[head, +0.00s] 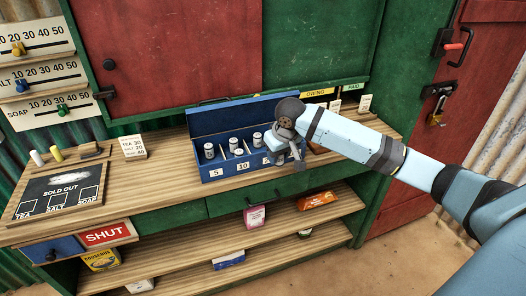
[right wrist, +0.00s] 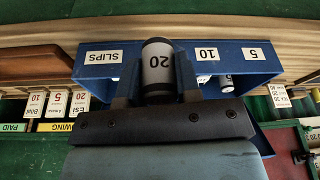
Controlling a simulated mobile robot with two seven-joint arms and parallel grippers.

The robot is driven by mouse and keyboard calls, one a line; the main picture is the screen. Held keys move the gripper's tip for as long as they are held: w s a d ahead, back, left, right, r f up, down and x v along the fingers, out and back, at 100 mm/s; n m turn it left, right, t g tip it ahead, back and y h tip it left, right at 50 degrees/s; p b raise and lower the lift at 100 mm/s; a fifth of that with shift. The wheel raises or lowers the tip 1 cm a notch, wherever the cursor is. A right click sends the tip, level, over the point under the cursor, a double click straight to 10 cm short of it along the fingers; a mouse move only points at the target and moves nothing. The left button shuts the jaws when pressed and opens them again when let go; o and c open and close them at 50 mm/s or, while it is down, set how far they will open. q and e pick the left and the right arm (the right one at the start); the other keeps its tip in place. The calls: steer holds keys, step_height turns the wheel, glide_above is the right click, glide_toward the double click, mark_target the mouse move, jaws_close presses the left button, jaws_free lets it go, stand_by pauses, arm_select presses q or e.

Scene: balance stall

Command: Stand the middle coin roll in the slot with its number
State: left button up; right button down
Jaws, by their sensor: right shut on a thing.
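The blue coin box (head: 225,171) stands open on the counter, its front labelled 5 and 10, with another label partly behind my right gripper. Three pale rolls stand in it: a left one (head: 209,150), a middle one (head: 233,144) and a right one (head: 257,139). My right gripper (head: 290,157) is at the box's right part. In the right wrist view it (right wrist: 155,92) is shut on a white roll marked 20 (right wrist: 157,66), between the SLIPS and 10 labels. The roll looks upright; its lower end is hidden, so I cannot tell whether it touches the box floor. My left gripper is out of view.
A price card (head: 133,147) stands left of the box. A slate board (head: 60,190) lies at the counter's left end. Small cards (head: 365,103) stand at the back right. The counter between card and box is clear. The raised box lid (head: 235,118) is behind the rolls.

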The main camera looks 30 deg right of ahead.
steer(key=w+d, duration=0.1)
steer(key=w, duration=0.2)
steer(key=w+f, duration=0.1)
steer(key=w, duration=0.3)
steer(key=w+d, duration=0.1)
steer(key=w, duration=0.3)
steer(key=shift+w+d+f, duration=0.25)
steer(key=shift+d+f, duration=0.05)
steer(key=shift+d, duration=0.05)
steer(key=shift+s+f, duration=0.1)
steer(key=shift+f, duration=0.3)
step_height(320, 180, down, 4)
steer(key=shift+r+b, duration=0.1)
steer(key=shift+b, duration=0.25)
steer(key=shift+w+d+f, duration=0.1)
steer(key=shift+w+f, duration=0.15)
steer(key=shift+f, duration=0.2)
steer(key=c, duration=1.1)
jaws_free()
steer(key=shift+f, duration=0.1)
